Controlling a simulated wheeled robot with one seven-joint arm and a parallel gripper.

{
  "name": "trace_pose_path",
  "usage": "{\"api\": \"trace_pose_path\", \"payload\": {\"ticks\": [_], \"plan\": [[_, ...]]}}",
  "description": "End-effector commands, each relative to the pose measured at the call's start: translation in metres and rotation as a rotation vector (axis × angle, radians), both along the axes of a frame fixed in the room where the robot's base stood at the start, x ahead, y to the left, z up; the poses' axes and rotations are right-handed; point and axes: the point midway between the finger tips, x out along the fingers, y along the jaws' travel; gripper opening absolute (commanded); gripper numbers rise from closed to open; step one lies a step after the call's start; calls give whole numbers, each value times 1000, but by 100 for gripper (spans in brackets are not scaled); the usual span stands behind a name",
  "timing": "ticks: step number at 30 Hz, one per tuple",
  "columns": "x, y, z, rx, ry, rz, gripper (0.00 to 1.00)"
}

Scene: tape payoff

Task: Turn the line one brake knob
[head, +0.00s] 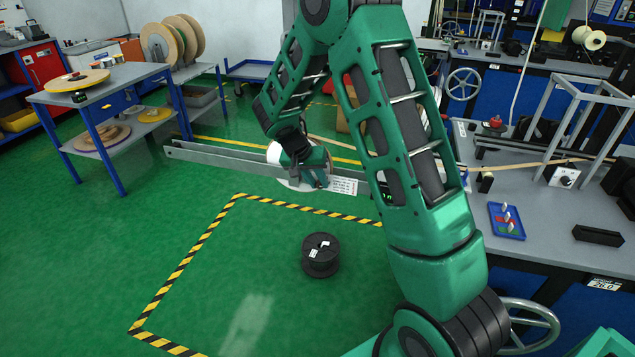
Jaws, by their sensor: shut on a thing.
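My gripper (320,180) is at the middle of the picture, low in front of a pale round disc (277,153) at the long grey beam (225,160). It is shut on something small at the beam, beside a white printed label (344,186). This appears to be the line one brake knob. The knob itself is hidden by the gripper and wrist, so I cannot see its turn angle. My green forearm covers the right end of the beam.
A black spool (320,254) stands on the floor inside yellow-black tape (180,270). The bench (545,235) at right carries a white dial box (564,177), a blue tray (506,221) and a metal frame. A blue-legged cart (104,90) stands at left. Floor at left is clear.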

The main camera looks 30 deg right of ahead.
Motion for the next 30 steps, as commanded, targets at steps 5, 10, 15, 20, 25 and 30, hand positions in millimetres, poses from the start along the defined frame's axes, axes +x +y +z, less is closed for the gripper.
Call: {"api": "trace_pose_path", "payload": {"ticks": [5, 10, 15, 20, 25, 30], "plan": [[5, 6, -1, -91, 88, 6, 0], [8, 9, -3, -198, 195, 7, 0], [10, 11, -5, -295, 291, 8, 0], [11, 13, -7, -367, 364, 10, 0], [12, 13, -8, -424, 421, 10, 0], [13, 14, -9, -462, 460, 11, 0]]}}
